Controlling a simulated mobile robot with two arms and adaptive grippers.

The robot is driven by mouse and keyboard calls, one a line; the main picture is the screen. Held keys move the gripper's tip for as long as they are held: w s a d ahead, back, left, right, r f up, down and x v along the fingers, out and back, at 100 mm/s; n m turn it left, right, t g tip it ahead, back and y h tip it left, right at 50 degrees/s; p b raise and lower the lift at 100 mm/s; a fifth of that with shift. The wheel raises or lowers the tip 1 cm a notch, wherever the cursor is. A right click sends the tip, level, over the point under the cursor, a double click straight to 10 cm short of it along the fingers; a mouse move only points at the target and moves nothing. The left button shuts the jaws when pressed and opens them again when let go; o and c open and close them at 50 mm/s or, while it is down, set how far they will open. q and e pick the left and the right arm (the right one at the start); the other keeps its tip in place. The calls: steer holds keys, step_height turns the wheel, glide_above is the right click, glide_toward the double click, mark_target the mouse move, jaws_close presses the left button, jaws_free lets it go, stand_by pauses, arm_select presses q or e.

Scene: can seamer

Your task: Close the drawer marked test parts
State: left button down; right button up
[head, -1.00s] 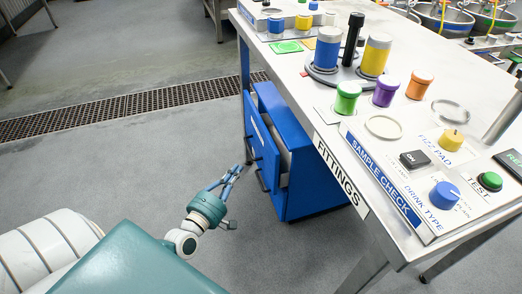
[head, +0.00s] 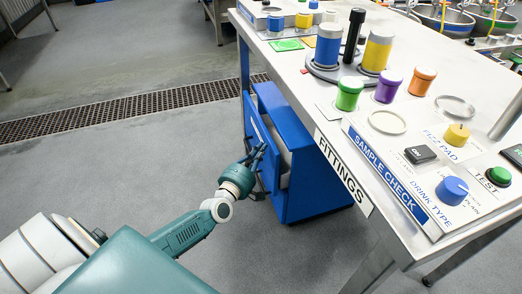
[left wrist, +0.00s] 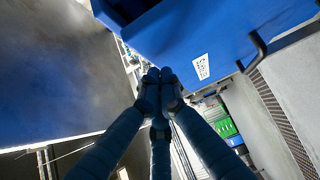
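A blue drawer (head: 266,150) stands pulled out to the left from the blue cabinet (head: 310,165) under the table. The lettering on its front cannot be read in the head view. In the left wrist view, a blue front (left wrist: 225,35) carries a small white label, too small to read, and a dark bar handle (left wrist: 257,45). My left gripper (head: 258,152) is close to the outer face of the drawer front; I cannot tell if it touches. In the left wrist view its fingers (left wrist: 159,76) are together with nothing between them. My right gripper is not in view.
The table (head: 300,90) overhangs the cabinet and carries a "FITTINGS" sign (head: 342,175), coloured containers and a sample check panel (head: 395,185). A table leg (head: 368,262) stands at the lower right. The floor (head: 150,165) left of the drawer is open, with a drain grate (head: 130,107).

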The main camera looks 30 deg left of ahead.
mark_target(270, 146)
arm_select(q)
steer(key=shift+d, duration=0.1)
steer(key=shift+w+d, duration=0.9)
steer(key=shift+w, duration=0.25)
steer(key=shift+s, duration=0.1)
